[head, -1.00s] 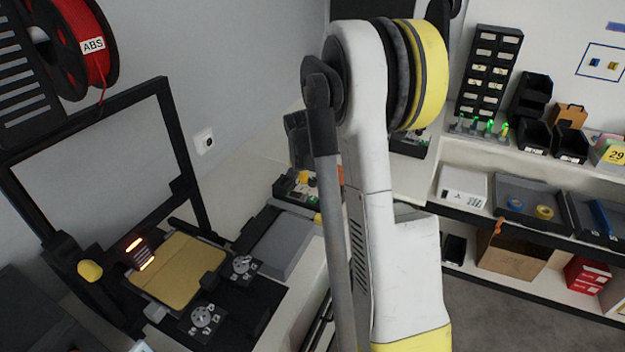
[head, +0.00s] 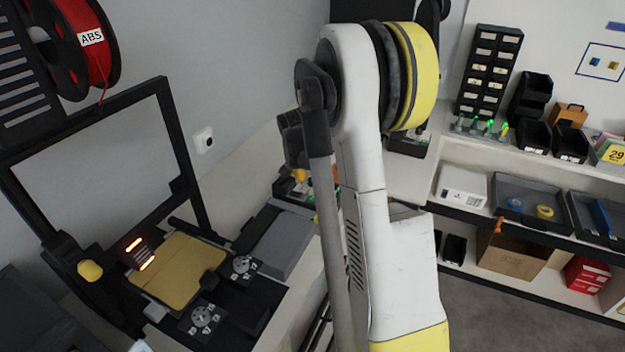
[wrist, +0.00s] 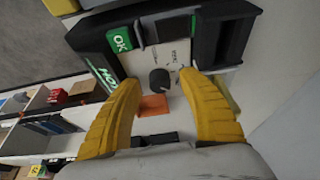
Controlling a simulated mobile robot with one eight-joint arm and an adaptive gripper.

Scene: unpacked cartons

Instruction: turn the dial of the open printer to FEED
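An open-framed printer (head: 183,150) stands at the left in the head view, with a yellow bed (head: 180,272) and two small dials on its base, one at the bed's right (head: 241,266) and one nearer (head: 202,318). In the wrist view a dark round knob (wrist: 160,79) sits on a pale panel with small markings that I cannot read. I cannot tell which machine this panel belongs to. My gripper (wrist: 161,86) is open, its yellow fingers either side of the knob in the picture; contact is not clear. In the head view my arm mostly hides the gripper.
A red ABS spool (head: 84,40) hangs above the printer. A green OK tag (wrist: 121,40) and dark frame bars surround the panel. An orange piece (wrist: 153,105) shows between my fingers. Shelves with trays (head: 535,222) and a carton (head: 512,257) stand at the right.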

